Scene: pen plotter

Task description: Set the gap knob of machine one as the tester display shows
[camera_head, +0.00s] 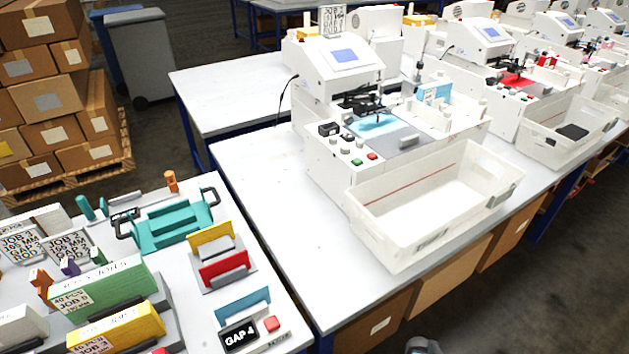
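My gripper's fingers are not visible.
A white bin (435,205) stands in front of the machine, close to its panel. The table (270,215) left of it is bare. The left table holds a teal fixture (172,226), coloured holders and job cards. Stacked cardboard boxes (50,90) stand at the back left.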

